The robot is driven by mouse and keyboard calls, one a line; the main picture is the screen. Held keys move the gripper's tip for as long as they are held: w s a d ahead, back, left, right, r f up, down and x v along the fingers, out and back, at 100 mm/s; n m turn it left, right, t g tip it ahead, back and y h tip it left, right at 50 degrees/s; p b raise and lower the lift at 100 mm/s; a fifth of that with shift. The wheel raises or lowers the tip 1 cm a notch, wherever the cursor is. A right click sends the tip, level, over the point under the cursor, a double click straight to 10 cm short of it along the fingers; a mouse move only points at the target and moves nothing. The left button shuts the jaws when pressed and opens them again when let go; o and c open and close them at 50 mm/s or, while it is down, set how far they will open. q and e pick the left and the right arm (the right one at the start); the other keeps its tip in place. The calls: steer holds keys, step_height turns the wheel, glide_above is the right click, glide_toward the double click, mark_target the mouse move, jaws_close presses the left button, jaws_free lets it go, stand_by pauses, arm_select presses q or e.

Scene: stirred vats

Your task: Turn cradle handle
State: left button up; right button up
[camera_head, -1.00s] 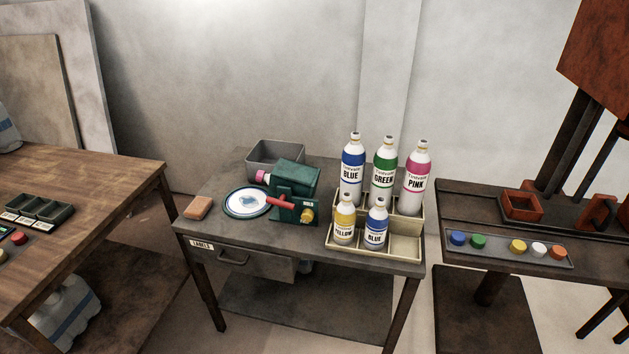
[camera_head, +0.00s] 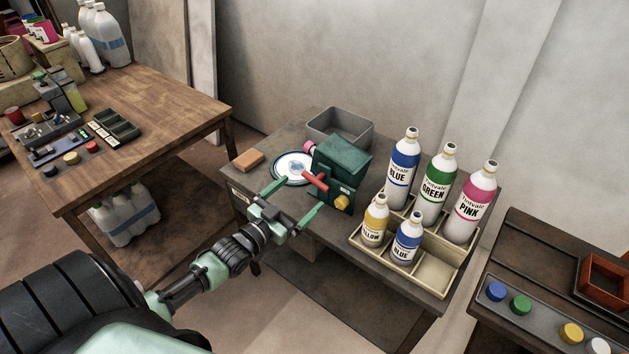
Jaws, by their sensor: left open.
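A green box-shaped device (camera_head: 342,160), which I take for the cradle, stands on the grey metal table. A red handle (camera_head: 316,182) sticks out of its front left side, and a yellow knob (camera_head: 342,202) sits low on its front. A pink-capped part (camera_head: 309,147) shows at its back left. My left gripper (camera_head: 290,200) is open and empty, its two green fingers spread in front of the device and pointing towards it. The red handle appears beyond the gap between the fingertips; I cannot tell that they touch. My right gripper is not in view.
A white plate (camera_head: 293,168) and an orange-brown block (camera_head: 249,160) lie left of the device. A grey bin (camera_head: 340,128) stands behind it. A cream rack (camera_head: 437,271) with several paint bottles stands close on the right.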

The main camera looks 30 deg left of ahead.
mark_target(313, 183)
arm_select(q)
steer(key=w, duration=0.7)
steer(key=shift+w+d, duration=0.2)
steer(key=shift+d, duration=0.2)
steer(key=c, duration=1)
